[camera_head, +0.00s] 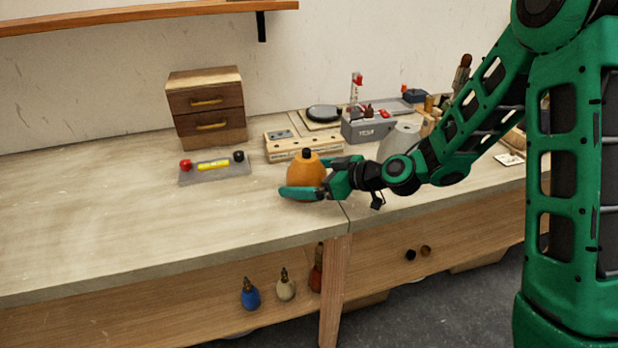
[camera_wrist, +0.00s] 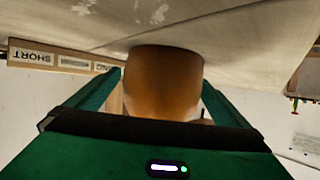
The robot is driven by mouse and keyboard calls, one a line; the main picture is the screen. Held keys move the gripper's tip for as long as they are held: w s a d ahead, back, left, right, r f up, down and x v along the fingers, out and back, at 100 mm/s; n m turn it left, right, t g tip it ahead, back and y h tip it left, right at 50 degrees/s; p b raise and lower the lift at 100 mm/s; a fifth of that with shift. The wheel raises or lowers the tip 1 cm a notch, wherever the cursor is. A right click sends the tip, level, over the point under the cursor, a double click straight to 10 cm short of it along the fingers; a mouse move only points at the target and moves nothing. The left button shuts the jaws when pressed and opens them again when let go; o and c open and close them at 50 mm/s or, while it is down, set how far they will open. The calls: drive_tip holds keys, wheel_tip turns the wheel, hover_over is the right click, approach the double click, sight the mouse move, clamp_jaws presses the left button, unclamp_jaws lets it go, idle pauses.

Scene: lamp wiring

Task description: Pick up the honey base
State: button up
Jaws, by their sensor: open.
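The honey base (camera_head: 306,174) is an orange-brown, rounded lamp base with a black top. It stands upright on the workbench near its front edge. My gripper (camera_head: 318,178) is level with it, with one green finger in front of it and the other behind it on the right. In the wrist view the honey base (camera_wrist: 163,82) sits between the two green fingers of my gripper (camera_wrist: 160,95). Small gaps seem to show beside it, so the fingers are around it but apart. Its lower part is partly hidden by the front finger in the head view.
A wooden block rack (camera_head: 303,147) stands just behind the base, and a grey toolbox (camera_head: 368,126) behind right. A grey cone-shaped piece (camera_head: 398,141) is close behind my wrist. A tray with a yellow item (camera_head: 214,170) and a drawer box (camera_head: 207,108) are left. The bench's front left is clear.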

drive_tip(key=shift+x, duration=1.7)
drive_tip(key=shift+r, duration=0.2)
drive_tip(key=c, duration=1.9)
drive_tip(key=shift+r, duration=0.1)
drive_tip(key=shift+c, duration=0.9)
drive_tip(key=shift+r, duration=0.1)
